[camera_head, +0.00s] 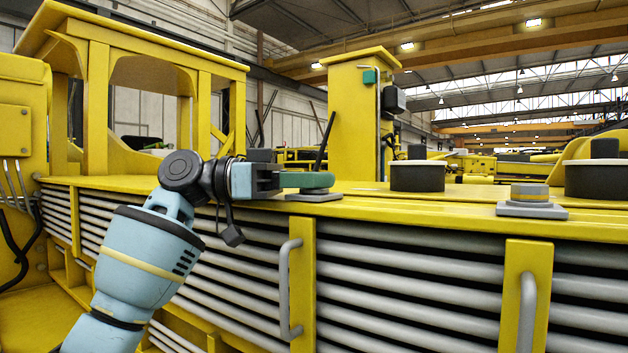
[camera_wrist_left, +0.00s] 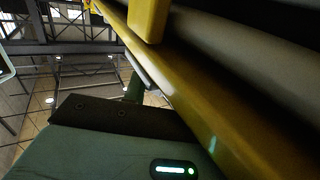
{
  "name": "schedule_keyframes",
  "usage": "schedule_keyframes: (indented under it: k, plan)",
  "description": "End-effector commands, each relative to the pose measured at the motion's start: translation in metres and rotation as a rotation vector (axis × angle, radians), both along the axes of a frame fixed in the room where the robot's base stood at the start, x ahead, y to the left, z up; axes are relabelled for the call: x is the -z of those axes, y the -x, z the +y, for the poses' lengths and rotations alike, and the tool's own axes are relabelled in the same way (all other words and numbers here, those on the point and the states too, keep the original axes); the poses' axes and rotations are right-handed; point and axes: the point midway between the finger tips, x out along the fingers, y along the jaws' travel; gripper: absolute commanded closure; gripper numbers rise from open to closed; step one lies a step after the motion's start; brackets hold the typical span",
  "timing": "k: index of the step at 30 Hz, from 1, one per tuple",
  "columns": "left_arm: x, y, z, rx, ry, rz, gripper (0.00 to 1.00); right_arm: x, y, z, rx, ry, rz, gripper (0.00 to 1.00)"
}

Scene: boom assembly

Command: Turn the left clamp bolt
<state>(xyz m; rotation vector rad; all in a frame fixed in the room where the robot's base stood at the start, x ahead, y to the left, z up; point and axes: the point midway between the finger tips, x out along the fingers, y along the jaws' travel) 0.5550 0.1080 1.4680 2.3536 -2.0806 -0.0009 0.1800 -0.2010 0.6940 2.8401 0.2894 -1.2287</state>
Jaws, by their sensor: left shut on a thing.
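The left clamp bolt's grey base plate (camera_head: 316,196) lies on the yellow deck near its front edge. The bolt's head is hidden behind the green fingers of my left gripper (camera_head: 308,181). This gripper reaches in level from the left, just above the plate, and is shut around the bolt. In the left wrist view, a green finger (camera_wrist_left: 133,88) shows beyond the dark edge of my gripper body; the bolt cannot be made out there. A second clamp bolt (camera_head: 530,194), with a yellow band and grey base, stands farther right. My right gripper is not in view.
A black rod (camera_head: 325,142) stands slanted just behind the fingers. Grey handles (camera_head: 286,290) and grey pipes run along the front below the yellow deck edge (camera_head: 420,213). The deck between the two clamp bolts is clear.

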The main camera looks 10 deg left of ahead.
Motion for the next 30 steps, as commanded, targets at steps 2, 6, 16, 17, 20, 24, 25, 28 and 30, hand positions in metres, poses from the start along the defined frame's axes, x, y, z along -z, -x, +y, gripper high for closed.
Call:
schedule_keyframes:
  k: [2,6,16,17,20,24,25,28,30]
  plan:
    - [-0.001,0.0,0.0,-0.001,0.0,-0.002,0.72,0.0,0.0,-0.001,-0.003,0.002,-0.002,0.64]
    - [-0.001,0.0,0.0,-0.002,0.001,-0.001,0.53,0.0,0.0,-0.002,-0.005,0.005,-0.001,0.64]
    - [0.0,0.0,0.002,-0.002,0.001,0.0,0.51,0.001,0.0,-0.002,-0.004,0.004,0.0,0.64]
    - [0.0,0.0,0.004,-0.003,0.001,0.0,0.51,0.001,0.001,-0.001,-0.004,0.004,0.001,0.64]
    - [0.001,0.0,0.014,-0.004,0.002,0.001,0.51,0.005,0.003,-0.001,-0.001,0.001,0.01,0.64]
    - [0.003,0.002,0.036,-0.005,0.001,0.003,0.51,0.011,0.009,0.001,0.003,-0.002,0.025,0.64]
    - [0.003,0.003,0.041,-0.005,0.001,0.003,0.51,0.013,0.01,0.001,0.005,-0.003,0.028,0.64]
    - [0.002,0.005,0.056,-0.004,0.0,0.001,0.51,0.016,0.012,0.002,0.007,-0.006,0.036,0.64]
    - [0.001,0.007,0.065,-0.004,0.001,0.001,0.51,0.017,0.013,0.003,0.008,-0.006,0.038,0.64]
